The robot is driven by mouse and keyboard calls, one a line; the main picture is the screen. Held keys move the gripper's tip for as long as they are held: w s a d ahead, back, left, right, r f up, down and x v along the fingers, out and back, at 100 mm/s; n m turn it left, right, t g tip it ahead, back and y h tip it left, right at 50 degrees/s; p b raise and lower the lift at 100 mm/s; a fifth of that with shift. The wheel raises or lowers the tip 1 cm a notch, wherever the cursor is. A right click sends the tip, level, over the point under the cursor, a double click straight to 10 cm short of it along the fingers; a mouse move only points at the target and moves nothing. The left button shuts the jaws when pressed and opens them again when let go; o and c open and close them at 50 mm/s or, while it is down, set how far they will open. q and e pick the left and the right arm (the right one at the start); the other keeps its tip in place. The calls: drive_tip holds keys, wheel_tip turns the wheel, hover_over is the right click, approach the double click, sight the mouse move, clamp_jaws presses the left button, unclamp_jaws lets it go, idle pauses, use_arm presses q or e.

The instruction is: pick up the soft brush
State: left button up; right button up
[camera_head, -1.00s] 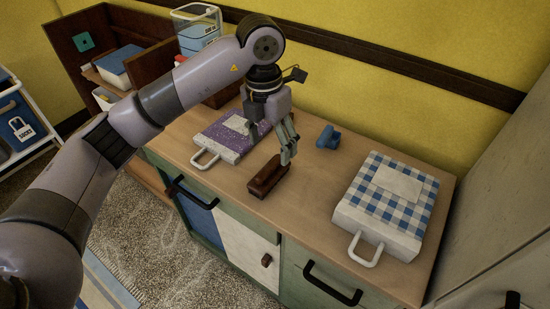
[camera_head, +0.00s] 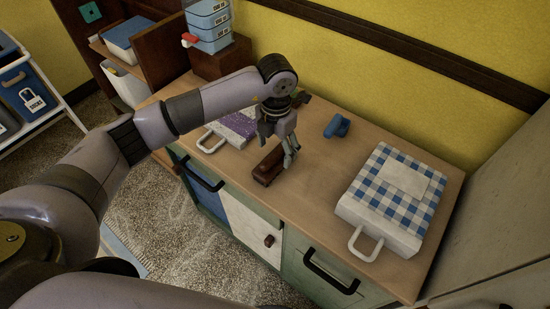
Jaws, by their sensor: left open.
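The soft brush seems to be the dark reddish-brown wooden block (camera_head: 267,170) lying on the wooden counter top (camera_head: 312,187); its bristles cannot be made out. My left gripper (camera_head: 289,160) points down over the far right end of the brush, with its fingers apart and very close to it. The gripper hides part of that end, and I cannot tell whether the fingers touch it. My right gripper is not in view.
A blue object (camera_head: 337,127) lies behind the gripper to the right. A blue-checked white case with a handle (camera_head: 393,196) lies at the right. A purple and white case (camera_head: 236,126) is partly behind my arm. Blue containers (camera_head: 208,22) stand at the back left.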

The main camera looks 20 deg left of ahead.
sight(276, 153)
use_arm(q)
drive_tip(key=shift+f, duration=0.2)
wheel_tip(276, 153, down, 4)
drive_tip(key=shift+r+p, duration=0.2)
drive_tip(key=shift+p, duration=0.9)
drive_tip(key=shift+f, duration=0.7)
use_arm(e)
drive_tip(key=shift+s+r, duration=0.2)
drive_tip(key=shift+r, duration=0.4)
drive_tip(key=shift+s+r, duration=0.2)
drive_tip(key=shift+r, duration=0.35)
use_arm(q)
drive_tip(key=shift+c, duration=0.4)
drive_tip(key=shift+w, duration=0.1)
drive_tip(key=c, duration=1.3)
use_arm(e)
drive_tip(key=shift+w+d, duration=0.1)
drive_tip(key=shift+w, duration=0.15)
use_arm(q)
drive_tip(key=shift+r, duration=0.15)
